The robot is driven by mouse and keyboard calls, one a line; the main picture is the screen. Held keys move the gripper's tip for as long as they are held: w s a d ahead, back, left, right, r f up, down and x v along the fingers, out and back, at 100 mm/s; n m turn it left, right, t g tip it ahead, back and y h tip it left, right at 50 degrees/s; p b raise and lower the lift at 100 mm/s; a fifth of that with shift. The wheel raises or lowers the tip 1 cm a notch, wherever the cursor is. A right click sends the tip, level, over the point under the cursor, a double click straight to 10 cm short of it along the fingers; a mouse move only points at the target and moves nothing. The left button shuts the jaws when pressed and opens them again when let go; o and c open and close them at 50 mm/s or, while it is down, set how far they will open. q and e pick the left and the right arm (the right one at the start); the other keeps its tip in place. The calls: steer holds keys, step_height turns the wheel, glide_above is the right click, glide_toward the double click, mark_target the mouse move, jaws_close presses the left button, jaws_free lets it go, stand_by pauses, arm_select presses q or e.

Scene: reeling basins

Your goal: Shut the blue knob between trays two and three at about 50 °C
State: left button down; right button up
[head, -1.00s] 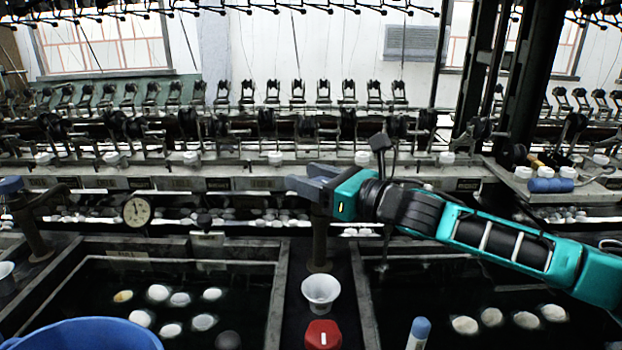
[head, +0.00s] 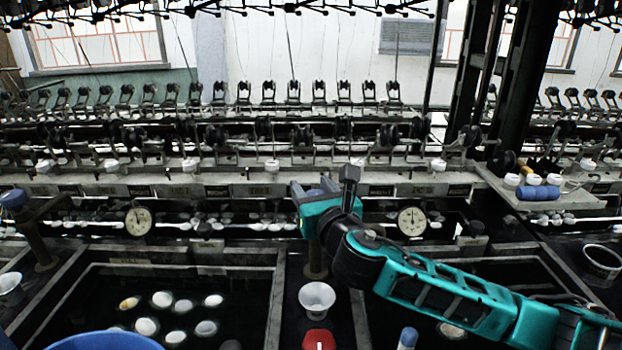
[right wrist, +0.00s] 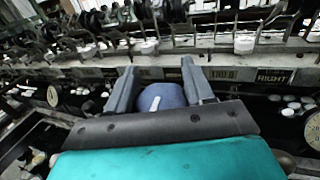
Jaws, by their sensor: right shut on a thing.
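The blue knob (right wrist: 162,97) sits between the two fingers of my right gripper (right wrist: 158,72) in the right wrist view, with a pale mark on its top. In the head view my right gripper (head: 312,190) is at the top of the dark post (head: 316,258) between the two front basins, and it hides most of the knob. The right gripper is shut on the knob. A round dial gauge (head: 138,221) is left of the gripper and another dial (head: 411,221) is right of it; their readings are too small to tell. My left gripper is not in view.
Another blue knob (head: 14,199) stands on a post at far left. A white cup (head: 317,298) and a red knob (head: 319,339) are in front of the post. A blue bowl (head: 105,341) is at front left. Pale cocoons (head: 162,299) float in the left basin.

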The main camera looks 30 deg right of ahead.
steer(key=shift+m+h, duration=0.3)
steer(key=shift+h, duration=0.1)
steer(key=o, duration=1)
steer(key=shift+c, duration=0.2)
steer(key=shift+s, duration=0.1)
steer(key=s+a, duration=0.2)
steer(key=s, duration=1)
steer(key=shift+s+a+p, duration=0.25)
steer(key=shift+p, duration=0.15)
